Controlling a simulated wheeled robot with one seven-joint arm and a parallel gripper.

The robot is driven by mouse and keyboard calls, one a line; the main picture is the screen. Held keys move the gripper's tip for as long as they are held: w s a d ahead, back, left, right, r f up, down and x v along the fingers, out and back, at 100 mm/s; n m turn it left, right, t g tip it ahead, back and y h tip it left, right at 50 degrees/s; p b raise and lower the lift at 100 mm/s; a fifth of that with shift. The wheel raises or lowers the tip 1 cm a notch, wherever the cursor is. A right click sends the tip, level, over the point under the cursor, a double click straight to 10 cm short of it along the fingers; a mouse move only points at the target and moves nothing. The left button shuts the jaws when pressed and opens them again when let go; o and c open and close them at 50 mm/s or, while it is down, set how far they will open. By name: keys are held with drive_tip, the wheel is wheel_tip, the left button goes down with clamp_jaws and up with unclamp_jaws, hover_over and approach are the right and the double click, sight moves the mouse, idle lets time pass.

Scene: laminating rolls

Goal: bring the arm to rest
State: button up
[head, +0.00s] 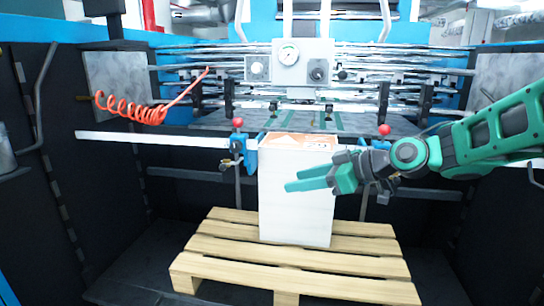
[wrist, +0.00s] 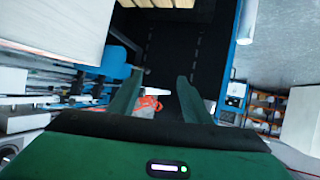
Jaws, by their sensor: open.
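My gripper (head: 309,180) is open and empty at the end of my green and grey arm, which reaches in from the right in the head view. It is held in front of a tall white stack (head: 296,205) with an orange-marked top, and its fingers point left. I cannot tell whether they touch the stack. In the wrist view, the two green fingers (wrist: 153,97) stand apart with nothing gripped between them. A large pale block fills the upper left of the wrist view.
The stack stands on a wooden pallet (head: 290,272) before a blue machine. A white bar (head: 150,139) with red-knobbed levers (head: 237,123) runs across behind it. A coiled red hose (head: 130,108) hangs at the left. Dark side walls flank the pallet.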

drive_tip(key=s+d+f+m+g+h, duration=0.1)
drive_tip(key=s+d+f+m+h, duration=0.35)
drive_tip(key=d, duration=0.55)
drive_tip(key=s+d+f+m+h, duration=0.3)
drive_tip(key=s+d+f, duration=0.2)
drive_tip(key=d, duration=0.5)
drive_tip(key=s+d+f+m+g+h, duration=0.1)
drive_tip(key=s+d+m, duration=0.4)
drive_tip(key=s, duration=0.7)
drive_tip(key=s+d+f+m+g+h, duration=0.2)
drive_tip(key=s+d+m+g, duration=0.3)
drive_tip(key=s+d, duration=0.3)
drive_tip(key=s+f+m, duration=0.1)
drive_tip(key=s, duration=0.3)
drive_tip(key=shift+w+f+h, duration=0.25)
drive_tip(key=shift+w, duration=0.35)
